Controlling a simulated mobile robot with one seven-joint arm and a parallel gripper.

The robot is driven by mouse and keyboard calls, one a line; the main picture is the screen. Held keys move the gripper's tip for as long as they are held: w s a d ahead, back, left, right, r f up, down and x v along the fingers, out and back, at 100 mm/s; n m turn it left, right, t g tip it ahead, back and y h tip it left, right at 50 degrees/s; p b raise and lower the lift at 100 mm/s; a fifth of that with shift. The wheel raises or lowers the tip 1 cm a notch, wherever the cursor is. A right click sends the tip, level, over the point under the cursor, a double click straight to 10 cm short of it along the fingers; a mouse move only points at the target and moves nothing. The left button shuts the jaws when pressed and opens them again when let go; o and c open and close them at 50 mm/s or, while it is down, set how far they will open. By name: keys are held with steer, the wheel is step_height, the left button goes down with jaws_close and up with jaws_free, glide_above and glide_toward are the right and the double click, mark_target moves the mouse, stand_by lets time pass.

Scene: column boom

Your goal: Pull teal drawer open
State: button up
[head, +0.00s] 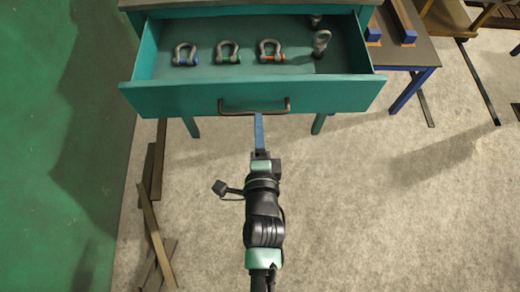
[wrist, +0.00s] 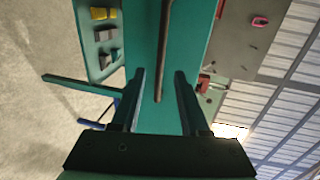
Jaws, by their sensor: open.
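The teal drawer (head: 170,98) stands pulled out of its teal table in the head view, with its inside showing. Its dark bar handle (head: 254,111) runs across the middle of the front. My gripper (head: 259,118) is at the middle of this handle, reaching up from below in the picture. In the wrist view the handle (wrist: 165,50) runs between the two spread fingertips (wrist: 160,74), with a gap on each side. The drawer front (wrist: 198,50) is behind it. The gripper is open; the head view hides the gap between its fingers.
Inside the drawer lie a blue-pinned shackle (head: 185,54), a green-pinned shackle (head: 228,52), an orange-pinned shackle (head: 271,50) and metal eye pieces (head: 321,42). A blue-legged table (head: 425,55) stands right. Dark bars (head: 152,215) lie by the green wall. The right floor is clear.

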steer(key=v, duration=0.7)
steer(key=shift+s, duration=0.2)
